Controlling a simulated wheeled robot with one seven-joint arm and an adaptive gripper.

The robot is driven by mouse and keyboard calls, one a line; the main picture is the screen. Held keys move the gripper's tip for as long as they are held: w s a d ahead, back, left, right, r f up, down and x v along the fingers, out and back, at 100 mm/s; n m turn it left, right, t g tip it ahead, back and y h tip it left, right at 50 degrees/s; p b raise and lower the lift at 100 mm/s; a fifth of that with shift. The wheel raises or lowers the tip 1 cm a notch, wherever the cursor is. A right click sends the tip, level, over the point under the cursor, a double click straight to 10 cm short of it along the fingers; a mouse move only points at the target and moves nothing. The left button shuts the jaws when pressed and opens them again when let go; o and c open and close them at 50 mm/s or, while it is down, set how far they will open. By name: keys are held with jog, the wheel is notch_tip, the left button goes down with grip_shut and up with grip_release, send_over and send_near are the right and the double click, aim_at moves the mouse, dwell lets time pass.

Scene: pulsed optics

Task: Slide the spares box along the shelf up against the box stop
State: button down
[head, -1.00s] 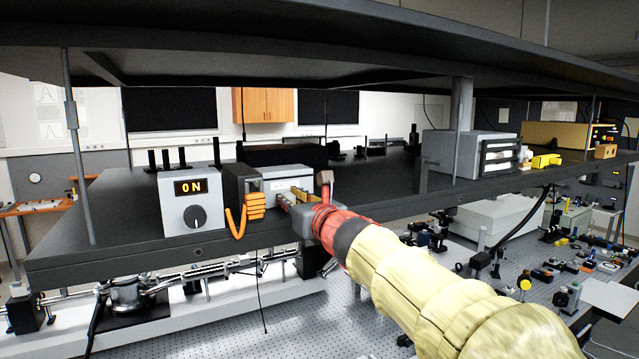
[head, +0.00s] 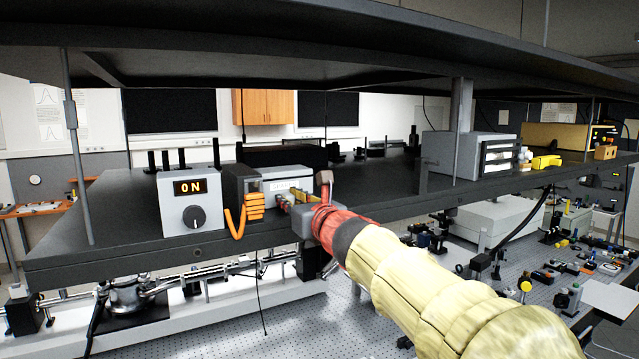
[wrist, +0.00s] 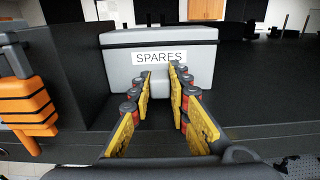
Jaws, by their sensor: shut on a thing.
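The spares box (head: 290,174) is a light grey box on the dark shelf, partly hidden by my gripper in the head view. In the wrist view the box (wrist: 115,70) faces me with its SPARES label and a dark band near its top. My gripper (head: 284,197) reaches in from the front right. In the wrist view its yellow-padded fingers (wrist: 160,74) are shut on the small grey handle on the box's front. A dark block (wrist: 65,65), seemingly the box stop, stands left of the box, with a narrow dark gap apparent between them.
A grey control box (head: 205,205) reading ON stands further left. The shelf (head: 375,195) is clear to the right up to a post and a grey instrument (head: 440,155). Another shelf hangs above.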

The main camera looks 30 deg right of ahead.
jog(key=c, duration=1.8)
grip_release()
jog(key=shift+a, duration=0.15)
jog(key=shift+o, duration=0.9)
jog(key=shift+f, duration=0.1)
jog(key=s, duration=1.2)
jog(key=shift+d, duration=0.25)
